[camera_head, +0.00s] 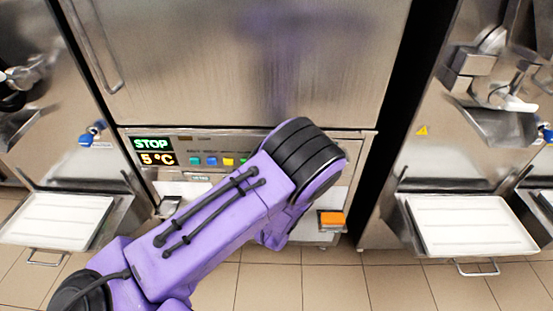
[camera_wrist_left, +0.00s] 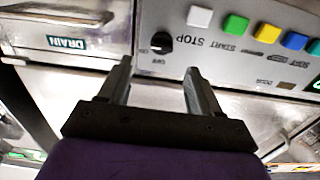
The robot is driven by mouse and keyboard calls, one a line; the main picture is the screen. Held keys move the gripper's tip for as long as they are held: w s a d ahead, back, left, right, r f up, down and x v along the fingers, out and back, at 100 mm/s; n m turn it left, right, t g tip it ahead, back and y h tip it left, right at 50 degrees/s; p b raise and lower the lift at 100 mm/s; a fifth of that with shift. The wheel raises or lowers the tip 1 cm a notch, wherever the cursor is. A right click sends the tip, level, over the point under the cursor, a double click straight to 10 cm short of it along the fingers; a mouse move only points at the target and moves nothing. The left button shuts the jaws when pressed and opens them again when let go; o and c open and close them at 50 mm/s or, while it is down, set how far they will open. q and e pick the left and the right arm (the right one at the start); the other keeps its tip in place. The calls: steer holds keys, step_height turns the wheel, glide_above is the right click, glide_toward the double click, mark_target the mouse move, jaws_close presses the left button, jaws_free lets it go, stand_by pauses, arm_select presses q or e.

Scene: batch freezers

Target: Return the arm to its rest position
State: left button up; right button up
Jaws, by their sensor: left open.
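My purple left arm (camera_head: 215,220) comes in from the lower left of the head view. It reaches across the front of the middle freezer, with its black-banded joint (camera_head: 308,150) over the control panel's right part. The gripper itself is hidden in the head view. In the left wrist view my left gripper (camera_wrist_left: 157,72) is open, with its two fingers apart and nothing between them. Its fingertips point at the control panel, near the black ON/OFF knob (camera_wrist_left: 161,42). I cannot tell whether they touch the panel. My right gripper is not in view.
The middle freezer's display (camera_head: 154,151) reads STOP and 5°C. An orange block (camera_head: 332,219) sits low right. White trays (camera_head: 472,225) stand out on both sides. Tiled floor (camera_head: 330,285) is clear in front.

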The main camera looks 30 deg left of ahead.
arm_select(q)
steer(key=v, duration=0.3)
steer(key=shift+s+d, duration=0.15)
stand_by(0.3)
steer(key=s+f+g+h, duration=0.4)
steer(key=s+f+g, duration=0.3)
steer(key=s+f, duration=0.65)
steer(key=s+f+g+h, duration=0.1)
steer(key=s+f+g, duration=0.1)
steer(key=s, duration=0.6)
steer(key=s+f+g, duration=0.3)
steer(key=s, duration=0.5)
steer(key=shift+d+f+n+h, duration=0.15)
steer(key=shift+d+n+h, duration=0.25)
